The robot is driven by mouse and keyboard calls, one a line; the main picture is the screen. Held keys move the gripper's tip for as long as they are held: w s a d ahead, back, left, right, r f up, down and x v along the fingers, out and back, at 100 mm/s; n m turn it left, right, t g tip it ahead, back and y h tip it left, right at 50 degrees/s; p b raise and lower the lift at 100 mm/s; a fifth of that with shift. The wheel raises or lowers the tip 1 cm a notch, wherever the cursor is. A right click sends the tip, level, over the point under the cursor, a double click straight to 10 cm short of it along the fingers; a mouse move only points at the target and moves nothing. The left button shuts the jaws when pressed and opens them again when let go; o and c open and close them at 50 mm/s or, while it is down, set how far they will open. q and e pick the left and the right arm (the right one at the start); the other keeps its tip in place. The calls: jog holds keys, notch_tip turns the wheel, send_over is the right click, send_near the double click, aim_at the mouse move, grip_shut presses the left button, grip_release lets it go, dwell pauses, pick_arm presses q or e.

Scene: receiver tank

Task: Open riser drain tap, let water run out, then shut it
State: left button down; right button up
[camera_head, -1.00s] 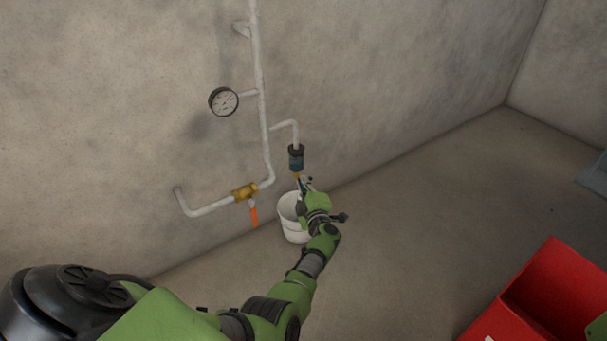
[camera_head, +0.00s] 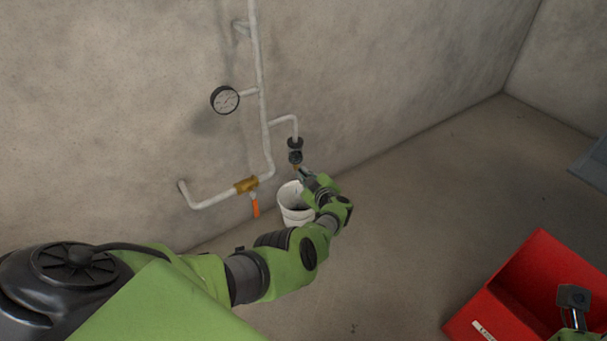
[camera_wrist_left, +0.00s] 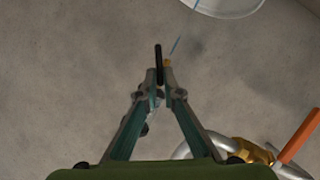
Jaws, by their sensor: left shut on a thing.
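The riser drain tap, with its dark bowl (camera_head: 295,150), hangs from a short white branch pipe above a white bucket (camera_head: 293,214). My left gripper (camera_head: 302,174) is at the tap's lower end, above the bucket. In the left wrist view my left gripper (camera_wrist_left: 160,76) is shut on the tap's thin black handle (camera_wrist_left: 158,56). A small brass outlet (camera_wrist_left: 167,63) sits beside the handle. A thin blue streak (camera_wrist_left: 176,44), seemingly water, runs from it towards the bucket (camera_wrist_left: 225,5). My right gripper (camera_head: 573,297) shows at lower right; its fingers are unclear.
A brass valve (camera_head: 246,185) with an orange lever (camera_head: 255,207) sits left of the bucket. A pressure gauge (camera_head: 225,99) is on the white riser pipe (camera_head: 262,120). A red crate (camera_head: 490,310) stands at lower right. The floor between is clear.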

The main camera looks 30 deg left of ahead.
dwell(0.4)
pick_arm(q)
jog(key=c, duration=2.5)
grip_release()
